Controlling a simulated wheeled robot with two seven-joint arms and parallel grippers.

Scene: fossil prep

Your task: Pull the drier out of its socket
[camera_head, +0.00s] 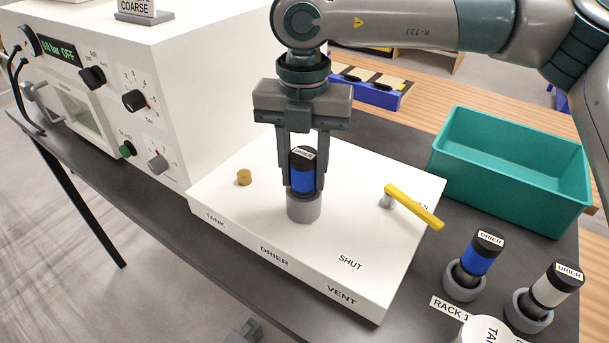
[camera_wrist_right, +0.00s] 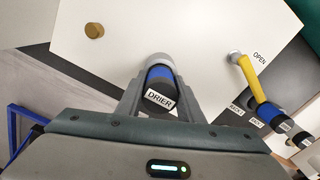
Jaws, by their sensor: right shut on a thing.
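The drier (camera_head: 302,178), a blue cylinder with a black cap and a white DRIER label, stands upright in a grey socket (camera_head: 304,208) on the white panel box (camera_head: 240,215). My right gripper (camera_head: 303,185) comes down from above and is shut on the drier, one finger on each side. In the right wrist view the drier (camera_wrist_right: 158,90) sits between the two fingers, its lower end at the pale socket ring (camera_wrist_right: 157,62). How deep it sits in the socket is hidden.
A yellow valve lever (camera_head: 414,208) and a brass knob (camera_head: 244,177) are on the panel box. A blue drier (camera_head: 482,252) and a white drier (camera_head: 550,290) stand in rack holders at right. A teal bin (camera_head: 505,185) is behind them. A white machine (camera_head: 170,90) stands left.

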